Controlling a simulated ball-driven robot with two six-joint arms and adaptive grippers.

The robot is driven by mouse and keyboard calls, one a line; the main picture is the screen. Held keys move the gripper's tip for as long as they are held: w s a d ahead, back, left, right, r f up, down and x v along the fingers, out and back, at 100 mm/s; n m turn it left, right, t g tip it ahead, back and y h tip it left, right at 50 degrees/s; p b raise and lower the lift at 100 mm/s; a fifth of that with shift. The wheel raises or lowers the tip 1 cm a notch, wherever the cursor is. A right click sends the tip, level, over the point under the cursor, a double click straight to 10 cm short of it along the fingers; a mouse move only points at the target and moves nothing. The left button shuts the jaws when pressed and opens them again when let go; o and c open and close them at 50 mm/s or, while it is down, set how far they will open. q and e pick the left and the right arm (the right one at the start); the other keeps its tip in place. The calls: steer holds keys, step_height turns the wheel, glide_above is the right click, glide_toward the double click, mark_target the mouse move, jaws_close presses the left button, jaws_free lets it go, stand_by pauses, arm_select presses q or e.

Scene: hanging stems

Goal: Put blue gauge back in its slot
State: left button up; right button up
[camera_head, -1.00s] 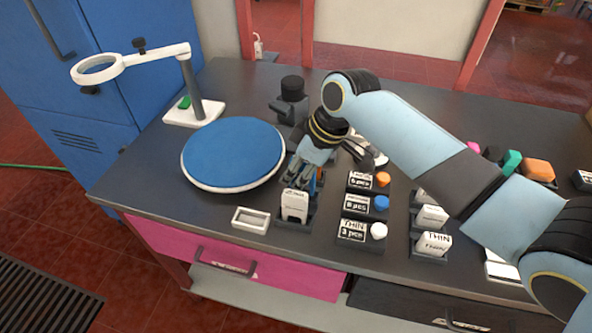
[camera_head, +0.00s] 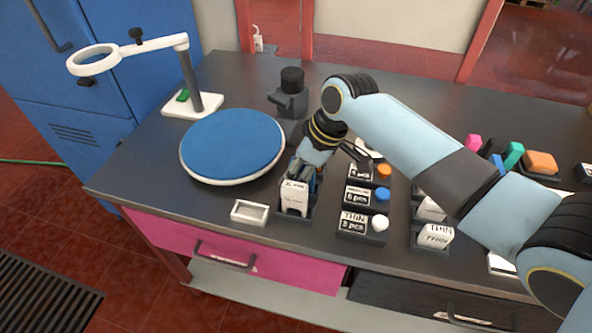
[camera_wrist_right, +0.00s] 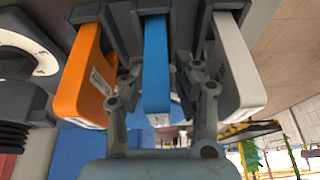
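The blue gauge (camera_wrist_right: 157,65) is a flat blue piece in the middle of the right wrist view. Its end sits between the grey walls of a holder (camera_wrist_right: 154,7), with an orange gauge (camera_wrist_right: 84,80) on one side and a white gauge (camera_wrist_right: 236,65) on the other. My right gripper (camera_wrist_right: 160,68) has its fingers on both sides of the blue gauge, with a small gap showing on each side, so it looks open. In the head view my right gripper (camera_head: 308,172) is low at the holder, behind the white gauge (camera_head: 294,197); the blue gauge is mostly hidden there. My left gripper is out of view.
A blue round turntable (camera_head: 233,145) is left of the holder, and a small white tray (camera_head: 250,213) in front. Labelled boxes with coloured knobs (camera_head: 362,195) stand close on the right. A magnifier stand (camera_head: 192,104) is at the back left.

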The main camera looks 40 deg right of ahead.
steer(key=shift+o, duration=1)
steer(key=v, duration=1.2)
steer(key=shift+s, duration=0.1)
